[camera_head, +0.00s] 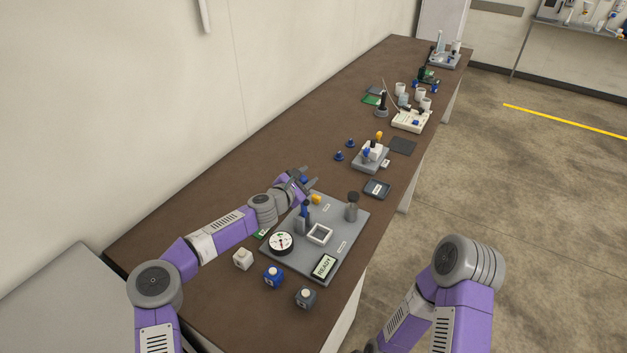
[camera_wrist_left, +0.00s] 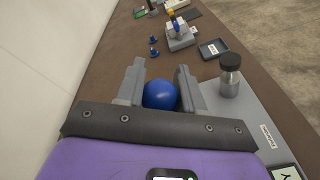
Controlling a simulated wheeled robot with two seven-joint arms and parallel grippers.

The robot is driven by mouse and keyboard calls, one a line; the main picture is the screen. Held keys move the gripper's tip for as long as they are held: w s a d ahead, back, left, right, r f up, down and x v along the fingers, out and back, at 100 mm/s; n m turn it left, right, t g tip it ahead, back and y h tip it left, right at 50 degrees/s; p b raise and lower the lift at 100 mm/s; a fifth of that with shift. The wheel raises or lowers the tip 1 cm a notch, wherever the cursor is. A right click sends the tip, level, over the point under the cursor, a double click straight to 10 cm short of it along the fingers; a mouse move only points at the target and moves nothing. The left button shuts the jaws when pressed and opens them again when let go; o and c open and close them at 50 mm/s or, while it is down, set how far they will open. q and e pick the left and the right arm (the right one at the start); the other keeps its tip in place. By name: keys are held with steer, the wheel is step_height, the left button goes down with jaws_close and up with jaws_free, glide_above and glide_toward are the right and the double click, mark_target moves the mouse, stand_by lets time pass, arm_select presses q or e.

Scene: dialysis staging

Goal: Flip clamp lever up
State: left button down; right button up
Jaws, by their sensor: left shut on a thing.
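The grey fixture board (camera_head: 342,247) lies on the brown table. A grey clamp block (camera_head: 302,226) with a blue lever (camera_head: 305,209) stands near its left back side. The lever appears to point upward, with its upper part partly hidden by my left gripper (camera_head: 301,182). In the left wrist view a round blue knob (camera_wrist_left: 160,95) sits between the two fingers of my left gripper (camera_wrist_left: 160,88), which is shut on it. My right arm shows at the lower right of the head view, but its gripper is out of view.
A dark-capped bottle (camera_head: 352,207), a white square frame (camera_head: 320,234), a round gauge (camera_head: 281,243) and a READY display (camera_head: 324,266) are on the board. Several small blocks stand in front, including a blue one (camera_head: 273,277). A dark tray (camera_head: 377,189) lies beyond.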

arm_select(q)
steer(key=shift+w+a+n, duration=0.35)
steer(key=shift+a+n, duration=0.05)
steer(key=shift+a, duration=0.25)
steer(key=c, duration=0.7)
jaws_free()
steer(key=shift+w+a+f, duration=0.1)
steer(key=shift+f, duration=0.1)
steer(key=shift+c, duration=0.2)
steer(key=v, duration=0.7)
steer(key=shift+s+a+b, duration=0.2)
steer(key=shift+b, duration=0.2)
